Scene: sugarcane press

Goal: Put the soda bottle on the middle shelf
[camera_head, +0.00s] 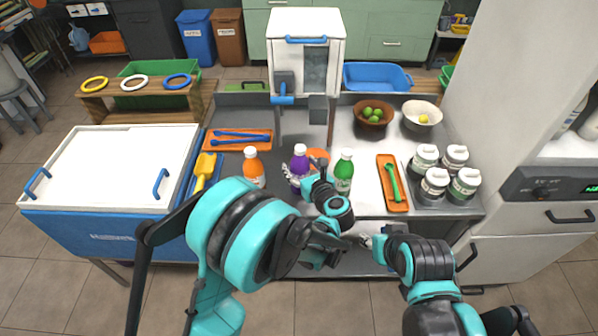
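Three capped bottles stand in a row on the metal counter (358,205): an orange one (253,168), a purple one (300,163) and a green one (344,174). I cannot tell by label which is the soda bottle. My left gripper (303,175) is at the purple bottle, with grey finger parts beside it; the wrist hides its lower part. Whether the fingers are closed on it is unclear. My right gripper (368,242) is low in front of the counter, away from the bottles, its fingers small and partly hidden. No middle shelf is clearly seen.
A white cabinet (505,80) with an opening holding bottles stands at right. Several lidded jars (436,185), an orange tray (393,190) and bowls (373,115) occupy the counter's right. A white press (305,45) stands behind. A blue-white cooler (110,170) is at left.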

